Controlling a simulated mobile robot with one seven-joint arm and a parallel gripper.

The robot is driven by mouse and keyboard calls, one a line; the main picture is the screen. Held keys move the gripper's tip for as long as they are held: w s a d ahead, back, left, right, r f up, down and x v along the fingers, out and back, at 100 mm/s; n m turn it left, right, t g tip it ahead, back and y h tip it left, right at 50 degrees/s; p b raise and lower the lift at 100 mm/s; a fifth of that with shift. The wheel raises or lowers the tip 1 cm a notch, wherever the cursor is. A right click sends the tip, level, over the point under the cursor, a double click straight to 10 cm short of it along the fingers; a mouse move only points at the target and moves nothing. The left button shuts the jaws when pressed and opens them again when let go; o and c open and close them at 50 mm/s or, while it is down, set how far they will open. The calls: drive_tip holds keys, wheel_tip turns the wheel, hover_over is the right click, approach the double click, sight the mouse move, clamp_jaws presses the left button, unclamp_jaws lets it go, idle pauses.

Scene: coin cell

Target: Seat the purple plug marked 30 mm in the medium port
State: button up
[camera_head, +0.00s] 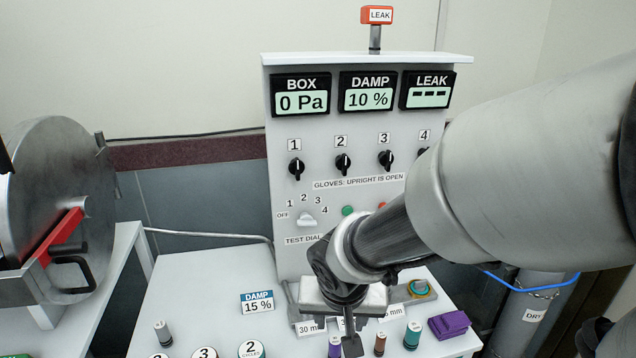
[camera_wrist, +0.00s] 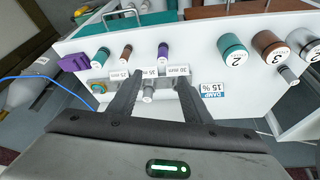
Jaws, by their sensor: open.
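The purple plug (camera_head: 335,347) stands upright on the white bench, close to the "30 mm" label (camera_head: 310,327); it also shows in the wrist view (camera_wrist: 163,53). My gripper (camera_head: 350,330) is over the bench in front of the panel. In the wrist view (camera_wrist: 158,88) its fingers are apart, with the purple plug beyond their tips. A small pale grey cylinder (camera_wrist: 148,94) shows between the fingers, below the "35 mm" label (camera_wrist: 150,72). I cannot tell whether it is a port. The medium port is not clearly identifiable; my arm hides part of the bench.
A brown plug (camera_head: 380,344) and a teal plug (camera_head: 412,336) stand right of the purple one. A purple block (camera_head: 449,324) lies farther right. Larger numbered cylinders (camera_wrist: 235,52) and a "DAMP 15 %" card (camera_head: 257,302) are on the bench. The panel (camera_head: 285,230) rises behind.

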drive_tip(key=b, duration=0.4)
approach(335, 341)
drive_tip(key=x, duration=0.5)
drive_tip(key=shift+s+d, duration=0.1)
drive_tip(key=shift+d, duration=0.1)
drive_tip(key=shift+a+b+x, duration=0.2)
drive_tip(key=shift+b+x, duration=0.85)
drive_tip(key=shift+x, duration=1.95)
drive_tip(key=c, duration=1.1)
drive_tip(key=shift+r, duration=0.15)
drive_tip(key=shift+c, duration=0.2)
